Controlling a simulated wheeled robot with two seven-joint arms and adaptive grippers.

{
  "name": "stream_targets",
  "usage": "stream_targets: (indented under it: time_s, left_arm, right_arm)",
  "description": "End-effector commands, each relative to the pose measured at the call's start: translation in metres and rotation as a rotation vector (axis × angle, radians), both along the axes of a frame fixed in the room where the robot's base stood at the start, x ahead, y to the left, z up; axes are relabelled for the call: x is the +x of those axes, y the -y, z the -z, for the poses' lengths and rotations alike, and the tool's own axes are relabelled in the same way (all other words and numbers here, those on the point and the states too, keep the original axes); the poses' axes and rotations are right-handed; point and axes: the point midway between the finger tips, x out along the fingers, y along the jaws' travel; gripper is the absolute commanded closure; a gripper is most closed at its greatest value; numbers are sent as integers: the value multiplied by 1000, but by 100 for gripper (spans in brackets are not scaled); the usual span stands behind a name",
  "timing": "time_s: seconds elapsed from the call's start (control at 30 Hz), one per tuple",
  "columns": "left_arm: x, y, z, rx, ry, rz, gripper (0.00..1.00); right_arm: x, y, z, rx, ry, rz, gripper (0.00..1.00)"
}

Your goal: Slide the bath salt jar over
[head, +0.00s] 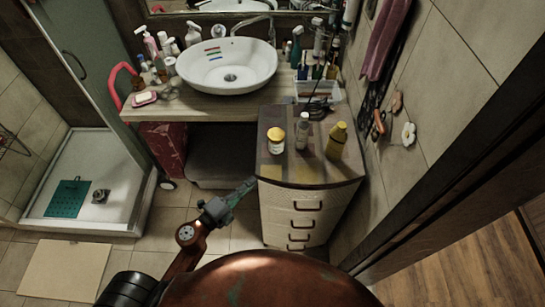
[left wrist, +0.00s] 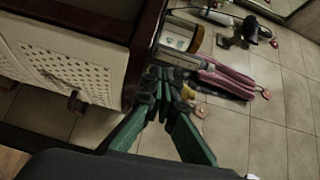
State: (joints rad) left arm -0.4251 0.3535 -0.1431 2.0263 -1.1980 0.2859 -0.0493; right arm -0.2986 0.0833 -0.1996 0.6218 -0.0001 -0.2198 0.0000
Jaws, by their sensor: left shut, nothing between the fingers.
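The bath salt jar (head: 276,140), which I take to be the small white jar with a yellow-orange lid, stands upright near the left edge of the drawer cabinet's top (head: 290,172). In the left wrist view the jar (left wrist: 179,36) lies beyond the fingertips, apart from them, its pale label showing. My left gripper (head: 245,187) is at the cabinet's left front corner, left of and nearer than the jar. Its green fingers (left wrist: 160,84) are shut and empty. My right gripper is in neither view.
A clear bottle (head: 302,131) and a yellow bottle (head: 337,141) stand right of the jar. A clear bin (head: 318,93) is behind them. The washbasin (head: 227,66) is at the back left. The front of the cabinet top is clear.

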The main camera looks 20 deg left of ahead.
Motion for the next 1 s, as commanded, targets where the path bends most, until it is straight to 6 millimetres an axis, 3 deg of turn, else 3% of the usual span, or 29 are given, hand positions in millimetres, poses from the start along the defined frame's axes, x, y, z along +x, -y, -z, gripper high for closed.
stream_targets:
  time_s: [0.1,0.27,0.7,1.0]
  left_arm:
    - [-4,11,-18,35,42,28,100]
    - [10,19,-22,40,49,31,100]
    - [89,57,-22,39,47,29,100]
    - [119,44,-19,39,45,29,100]
  right_arm:
    - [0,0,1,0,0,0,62]
    - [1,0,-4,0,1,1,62]
    - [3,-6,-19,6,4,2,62]
    - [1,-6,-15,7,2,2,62]
